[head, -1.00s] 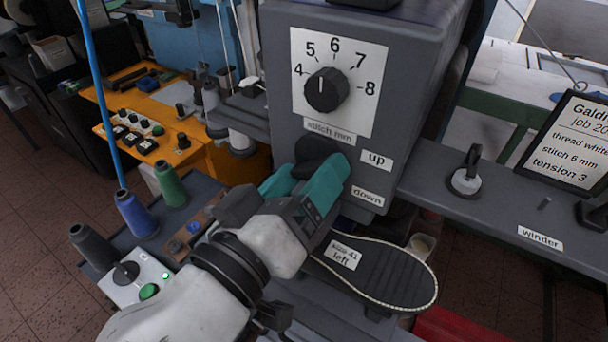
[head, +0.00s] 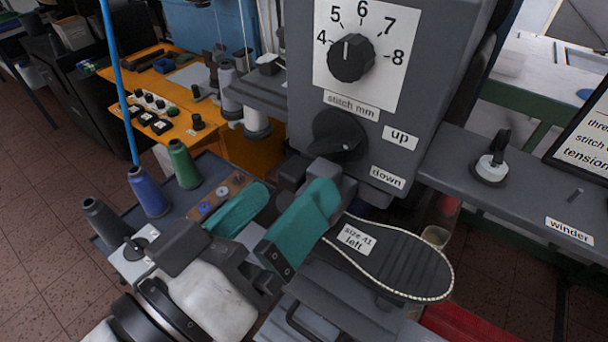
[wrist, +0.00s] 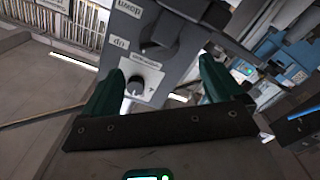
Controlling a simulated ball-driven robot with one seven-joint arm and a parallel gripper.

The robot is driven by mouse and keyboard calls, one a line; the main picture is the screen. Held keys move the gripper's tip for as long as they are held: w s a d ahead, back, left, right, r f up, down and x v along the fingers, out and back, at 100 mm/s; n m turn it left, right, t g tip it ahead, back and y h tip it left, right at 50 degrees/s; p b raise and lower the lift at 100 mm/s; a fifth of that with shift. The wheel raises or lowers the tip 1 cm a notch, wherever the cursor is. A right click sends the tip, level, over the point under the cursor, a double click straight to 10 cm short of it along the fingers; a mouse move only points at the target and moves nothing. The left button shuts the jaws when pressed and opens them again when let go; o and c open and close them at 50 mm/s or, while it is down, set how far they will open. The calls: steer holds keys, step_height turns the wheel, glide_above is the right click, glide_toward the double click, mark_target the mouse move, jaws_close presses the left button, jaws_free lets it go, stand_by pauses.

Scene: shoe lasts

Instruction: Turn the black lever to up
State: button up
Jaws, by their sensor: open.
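The black lever (head: 340,134) is on the grey machine's front, below the stitch dial, with a round dark hub. The labels "up" (head: 400,138) and "down" (head: 387,177) are to its right. I cannot tell for sure which label its arm points to. In the wrist view the lever (wrist: 160,38) shows upside down, beyond the fingers and beside the labels. My gripper (head: 292,186) has teal fingers, open and empty, just below and in front of the lever. The fingers also frame the dial in the wrist view (wrist: 161,68). I see no contact with the lever.
The stitch dial (head: 351,58) is above the lever. A black shoe sole (head: 395,262) marked "size 41 left" lies below it, right of my gripper. Thread cones (head: 148,190) stand at left. A winder shelf (head: 520,185) extends right.

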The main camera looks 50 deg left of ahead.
steer(key=shift+v, duration=1.5)
